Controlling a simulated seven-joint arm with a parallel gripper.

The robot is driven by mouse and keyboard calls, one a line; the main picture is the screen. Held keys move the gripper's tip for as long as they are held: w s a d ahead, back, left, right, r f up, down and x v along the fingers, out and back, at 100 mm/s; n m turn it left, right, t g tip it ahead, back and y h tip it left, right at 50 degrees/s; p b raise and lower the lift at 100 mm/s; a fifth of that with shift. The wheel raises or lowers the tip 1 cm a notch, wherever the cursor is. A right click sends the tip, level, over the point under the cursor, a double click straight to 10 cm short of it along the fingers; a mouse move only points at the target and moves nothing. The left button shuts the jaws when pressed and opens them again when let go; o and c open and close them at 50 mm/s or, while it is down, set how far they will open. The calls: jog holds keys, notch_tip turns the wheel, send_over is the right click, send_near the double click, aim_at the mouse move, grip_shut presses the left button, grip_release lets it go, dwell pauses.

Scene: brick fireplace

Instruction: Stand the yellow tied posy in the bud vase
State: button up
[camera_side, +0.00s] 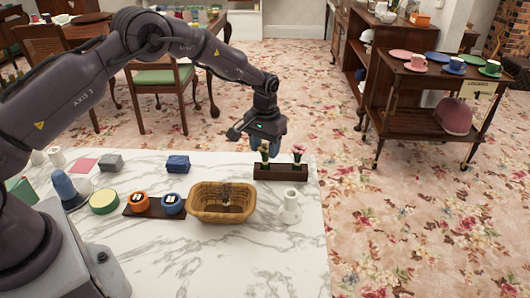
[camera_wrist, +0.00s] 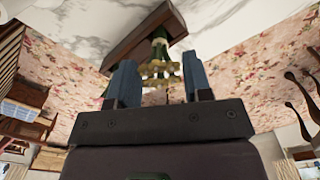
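The yellow tied posy (camera_wrist: 160,68), with green stems, stands in a dark wooden rack (camera_side: 281,172) at the table's back right edge. In the side view the posy (camera_side: 265,150) is mostly below and behind my gripper (camera_side: 266,148). In the wrist view the two blue fingers of my gripper (camera_wrist: 160,84) are spread, one on each side of the yellow heads, with visible gaps. A white, narrow vase (camera_side: 290,207), which looks like the bud vase, stands upright on the table in front of the rack. It is not seen in the wrist view.
A pink posy (camera_side: 298,152) stands in the rack's right end. A wicker basket (camera_side: 208,216) with something dark inside is left of the vase. Marble before the vase is clear.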

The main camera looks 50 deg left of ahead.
jog(key=shift+r, duration=1.6)
jog(key=shift+r, duration=1)
jog(key=shift+d+r, duration=0.1)
jog(key=shift+d, duration=0.2)
jog(key=s+d+r, duration=0.2)
jog(key=d+r, duration=0.2)
jog(key=d, duration=0.2)
jog(key=s+d+r, duration=0.3)
jog(key=d+r, duration=0.1)
jog(key=d, duration=0.3)
jog(key=shift+d+r, duration=0.25)
jog(key=shift+r, duration=0.05)
jog(key=shift+f, duration=2.9)
